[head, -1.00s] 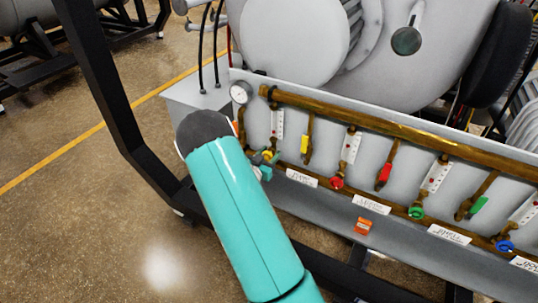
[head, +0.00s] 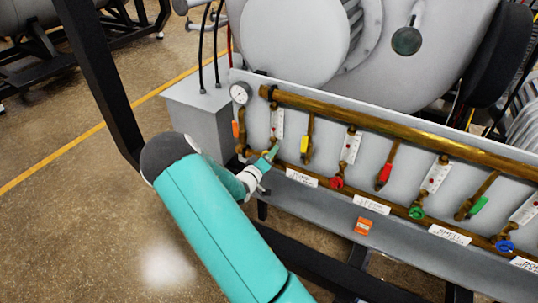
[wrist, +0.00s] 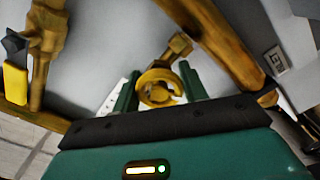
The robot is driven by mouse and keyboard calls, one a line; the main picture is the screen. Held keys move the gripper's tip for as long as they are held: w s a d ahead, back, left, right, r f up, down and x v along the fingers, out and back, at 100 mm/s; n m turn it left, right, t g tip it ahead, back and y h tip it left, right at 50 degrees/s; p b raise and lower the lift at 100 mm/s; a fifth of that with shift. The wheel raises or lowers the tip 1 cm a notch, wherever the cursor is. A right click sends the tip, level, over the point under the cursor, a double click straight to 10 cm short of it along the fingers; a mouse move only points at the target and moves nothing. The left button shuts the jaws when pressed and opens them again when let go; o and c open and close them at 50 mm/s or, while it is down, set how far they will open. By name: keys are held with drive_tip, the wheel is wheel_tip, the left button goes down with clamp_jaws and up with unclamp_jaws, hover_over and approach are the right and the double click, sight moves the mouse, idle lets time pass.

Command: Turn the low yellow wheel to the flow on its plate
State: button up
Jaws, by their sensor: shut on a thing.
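The low yellow wheel (wrist: 158,88) sits between the two green fingers of my gripper (wrist: 160,84) in the wrist view. My gripper is shut on it. In the head view my gripper (head: 268,156) reaches the left end of the lower brass pipe and mostly hides the wheel. A white flow tube (head: 277,124) stands just above the wheel. The white plate (head: 301,178) below and right of the wheel has lettering too small to read.
Red (head: 337,182), green (head: 417,213) and blue (head: 504,246) wheels sit further right along the panel. A yellow lever (head: 305,144) is close to the right of my gripper. A pressure gauge (head: 240,93) is above left. A black frame post (head: 97,75) stands at left.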

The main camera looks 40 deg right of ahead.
drive_tip(key=n, duration=1.2)
drive_tip(key=shift+f+n, duration=0.1)
drive_tip(key=shift+n, duration=0.3)
idle(0.3)
drive_tip(key=o, duration=1)
